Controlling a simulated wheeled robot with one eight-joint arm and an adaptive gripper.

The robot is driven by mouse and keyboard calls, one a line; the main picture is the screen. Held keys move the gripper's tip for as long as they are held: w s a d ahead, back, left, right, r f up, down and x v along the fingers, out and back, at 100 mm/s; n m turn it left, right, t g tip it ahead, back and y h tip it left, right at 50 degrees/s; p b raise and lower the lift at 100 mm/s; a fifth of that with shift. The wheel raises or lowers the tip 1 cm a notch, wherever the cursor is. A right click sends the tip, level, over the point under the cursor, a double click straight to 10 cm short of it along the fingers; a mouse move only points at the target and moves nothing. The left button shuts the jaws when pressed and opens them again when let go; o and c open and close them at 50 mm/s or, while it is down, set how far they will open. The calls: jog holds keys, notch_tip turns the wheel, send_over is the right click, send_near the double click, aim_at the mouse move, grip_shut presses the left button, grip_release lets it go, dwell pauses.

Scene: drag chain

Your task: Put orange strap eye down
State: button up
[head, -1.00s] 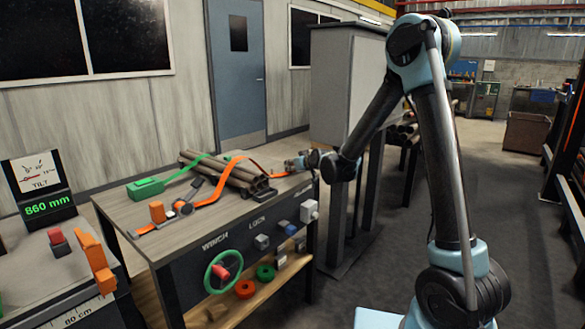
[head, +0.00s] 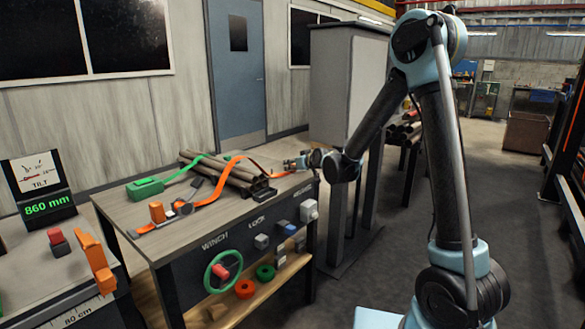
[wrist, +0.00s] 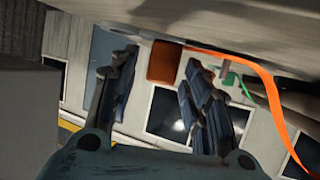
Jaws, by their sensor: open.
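The orange strap (head: 228,187) runs from the ratchet on the bench, over the pipes, and arcs up towards my gripper (head: 296,163) at the bench's far right end. In the wrist view, a flat brown-orange piece, seemingly the strap eye (wrist: 165,62), shows between my gripper's spread fingers (wrist: 155,75), close to the bench surface. The strap curves away from it to the right in the wrist view (wrist: 262,80). My gripper is open. I cannot tell whether the eye touches a finger or rests fully on the bench. In the head view the eye is too small to make out.
The bench (head: 115,207) carries a bundle of pipes (head: 225,172), a green winch box (head: 145,188) with a green strap, and an orange block (head: 157,211). A grey cabinet (head: 345,85) stands behind my gripper. A green handwheel (head: 222,271) is on the bench front.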

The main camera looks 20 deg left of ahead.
jog(key=v, duration=1)
jog(key=shift+d, duration=0.2)
jog(key=shift+s+r, duration=0.1)
jog(key=shift+s, duration=0.05)
jog(key=s+d+f+m+g+h, duration=0.1)
jog(key=s+d+m+h, duration=0.3)
jog(key=d, duration=1)
jog(key=s+d+f+g+h, duration=0.15)
jog(key=s+d, duration=0.55)
jog(key=d, duration=0.7)
jog(key=s+d+f+m+g+h, duration=0.2)
jog(key=s+d+f, duration=0.2)
jog(key=s+d, duration=0.4)
jog(key=s+d+f+m+g+h, duration=0.2)
jog(key=s+d, duration=0.6)
jog(key=s, duration=0.6)
jog(key=shift+d+f+m+g, duration=0.35)
jog(key=shift+f+m, duration=0.15)
jog(key=shift+f, duration=0.45)
